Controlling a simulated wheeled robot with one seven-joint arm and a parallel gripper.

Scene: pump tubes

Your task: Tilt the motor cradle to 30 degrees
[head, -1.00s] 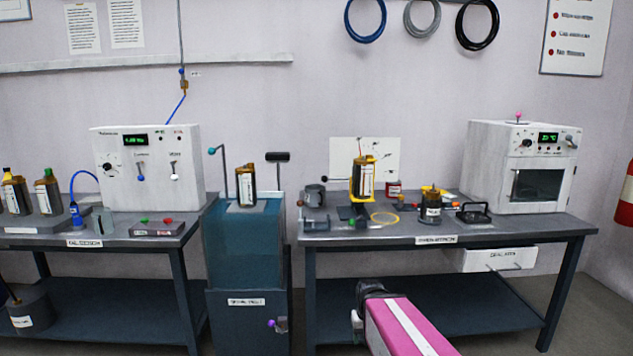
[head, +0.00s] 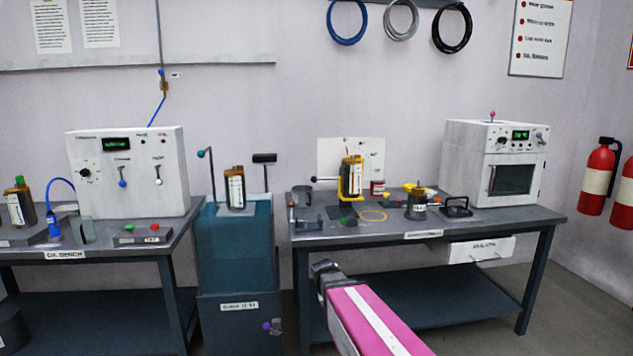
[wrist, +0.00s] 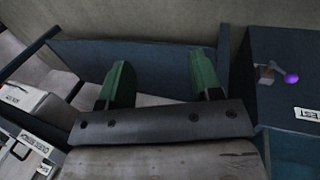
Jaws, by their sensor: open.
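The motor cradle (head: 351,181) is the yellow holder on the right bench, with a dark motor with a white label held upright in it. A dark lever with a ball end sticks out to its left. My gripper shows in the wrist view (wrist: 156,85) with its two green fingers apart and nothing between them. In the head view my pink arm reaches in from the bottom, with its dark end in front of the right bench, below its top and well short of the cradle.
Floor shows under the bench.

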